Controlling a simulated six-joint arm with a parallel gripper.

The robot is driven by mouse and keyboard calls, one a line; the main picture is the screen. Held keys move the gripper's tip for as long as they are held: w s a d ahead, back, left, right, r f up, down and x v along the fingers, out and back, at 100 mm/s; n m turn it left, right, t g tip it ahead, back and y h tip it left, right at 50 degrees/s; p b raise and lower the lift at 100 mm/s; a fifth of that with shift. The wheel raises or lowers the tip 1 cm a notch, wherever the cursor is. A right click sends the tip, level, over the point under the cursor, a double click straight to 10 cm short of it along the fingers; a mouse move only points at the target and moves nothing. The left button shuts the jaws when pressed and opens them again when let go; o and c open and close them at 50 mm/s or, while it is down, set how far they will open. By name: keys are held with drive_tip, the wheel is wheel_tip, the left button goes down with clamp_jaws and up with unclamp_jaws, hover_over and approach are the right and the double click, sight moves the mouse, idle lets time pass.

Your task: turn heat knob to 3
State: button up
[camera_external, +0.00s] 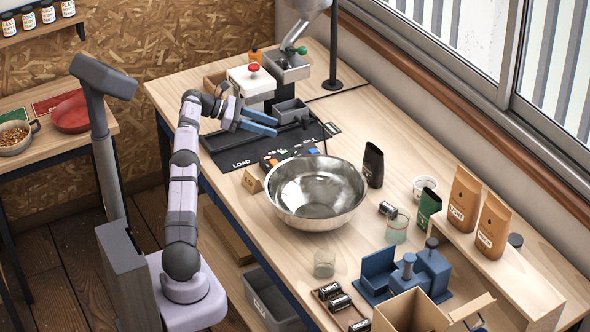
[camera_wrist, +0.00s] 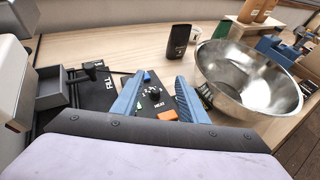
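The heat knob (camera_wrist: 154,93) is a small dark dial on a black panel (camera_wrist: 155,104) with white marks and the word HEAT. The wrist view shows it between and beyond my two blue fingers. Which mark it points to is too small to tell. My gripper (camera_wrist: 153,82) is open, with nothing between its fingers. In the external view my gripper (camera_external: 274,127) is above the black station board, behind and left of the panel (camera_external: 290,155). It appears apart from the knob.
A large metal bowl (camera_external: 316,200) stands close beside the panel. An orange button (camera_wrist: 168,114) and a blue button (camera_wrist: 147,77) flank the knob. A grey bin (camera_external: 290,111) and a white machine with a red knob (camera_external: 252,82) stand behind. A black pouch (camera_external: 373,165) stands to the right.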

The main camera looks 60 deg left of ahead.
drive_tip(key=m+g+y+p, duration=0.6)
drive_tip(key=m+p, duration=0.4)
drive_tip(key=m, duration=0.2)
hover_over(294, 154)
drive_tip(key=s, duration=0.2)
wheel_tip(294, 154, up, 3)
drive_tip(key=d+m+g+y+p, duration=0.2)
drive_tip(key=m+y+p, duration=0.15)
drive_tip(key=m, duration=0.65)
drive_tip(key=shift+m, duration=0.3)
drive_tip(key=f, duration=0.5)
drive_tip(key=shift+s+f, duration=0.25)
drive_tip(key=shift+f, duration=0.15)
drive_tip(key=shift+p+x, duration=1.6)
drive_tip(key=shift+x, duration=1.95)
drive_tip(key=shift+f, duration=0.1)
